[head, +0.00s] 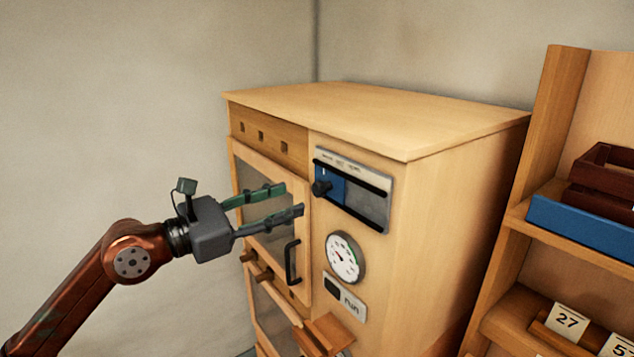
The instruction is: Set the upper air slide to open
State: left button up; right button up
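The upper air slide (331,187) is a blue plate with a black knob (321,188), set in a grey metal panel (364,205) near the top of the wooden cabinet's front. The blue plate and knob stand at the left end of the panel's track. Small lettering runs along the panel's top edge, too small to read. My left gripper (294,198) is open and empty, its two fingers pointing right toward the knob. It looks a little short of the knob, in front of the upper glazed door (268,180). My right gripper is not in view.
The wooden cabinet (400,110) has a black door handle (292,262), a round dial gauge (344,257) and a small plate (345,297) below the slide. At right, shelves hold a blue tray (580,228), a dark red crate (604,180) and numbered cards (567,320).

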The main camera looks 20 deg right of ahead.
aim_at(315, 190)
pick_arm(q)
jog(key=shift+m, duration=0.3)
jog(key=x, duration=0.2)
jog(key=p+x, duration=0.1)
jog(key=x, duration=0.4)
jog(key=shift+s+d+r+p, duration=0.15)
jog(key=shift+s+r+p, duration=0.15)
jog(key=shift+s+p, duration=0.1)
jog(key=shift+w+d+f, duration=0.1)
jog(key=shift+w+d, duration=0.1)
jog(key=shift+d, duration=0.2)
grip_shut()
